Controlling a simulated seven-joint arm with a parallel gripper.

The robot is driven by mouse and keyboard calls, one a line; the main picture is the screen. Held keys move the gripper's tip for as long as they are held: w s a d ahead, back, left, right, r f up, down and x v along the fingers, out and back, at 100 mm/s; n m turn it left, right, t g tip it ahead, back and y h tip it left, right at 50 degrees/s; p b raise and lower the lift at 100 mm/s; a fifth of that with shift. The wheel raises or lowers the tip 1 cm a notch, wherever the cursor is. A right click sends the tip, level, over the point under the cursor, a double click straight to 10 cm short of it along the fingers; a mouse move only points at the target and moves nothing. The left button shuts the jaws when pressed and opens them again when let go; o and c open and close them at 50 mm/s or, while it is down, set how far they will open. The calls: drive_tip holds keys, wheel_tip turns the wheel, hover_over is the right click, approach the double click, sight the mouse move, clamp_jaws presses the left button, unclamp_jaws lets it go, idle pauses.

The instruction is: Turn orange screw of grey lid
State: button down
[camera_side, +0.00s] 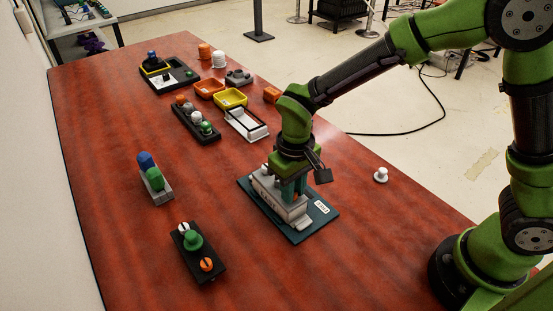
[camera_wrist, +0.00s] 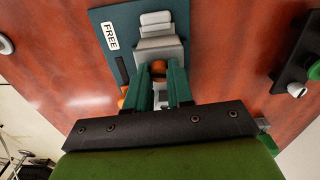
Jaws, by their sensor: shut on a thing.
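A dark teal plate (camera_side: 300,233) with a white label reading FREE (camera_wrist: 110,36) carries a grey block-like fixture with a grey lid (camera_side: 290,212). The lid also shows in the wrist view (camera_wrist: 158,42). My gripper (camera_side: 290,188) points down over the fixture. In the wrist view its two green fingers (camera_wrist: 159,75) are shut on the orange screw (camera_wrist: 159,67), which shows between them. A second orange part (camera_wrist: 122,101) shows just left of the fingers. The side view hides the screw behind my gripper.
A black block with a green knob (camera_side: 194,241) and an orange screw lies at the front left. A grey block with blue and green pegs (camera_side: 153,180) stands left. Orange and yellow trays (camera_side: 230,98) and other parts stand farther back. A white knob (camera_side: 380,174) sits right.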

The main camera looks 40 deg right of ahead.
drive_tip(key=shift+n, duration=1.1)
drive_tip(key=c, duration=1)
unclamp_jaws()
wheel_tip(320, 180, up, 17)
drive_tip(key=shift+f, duration=0.1)
drive_tip(key=shift+w, duration=0.1)
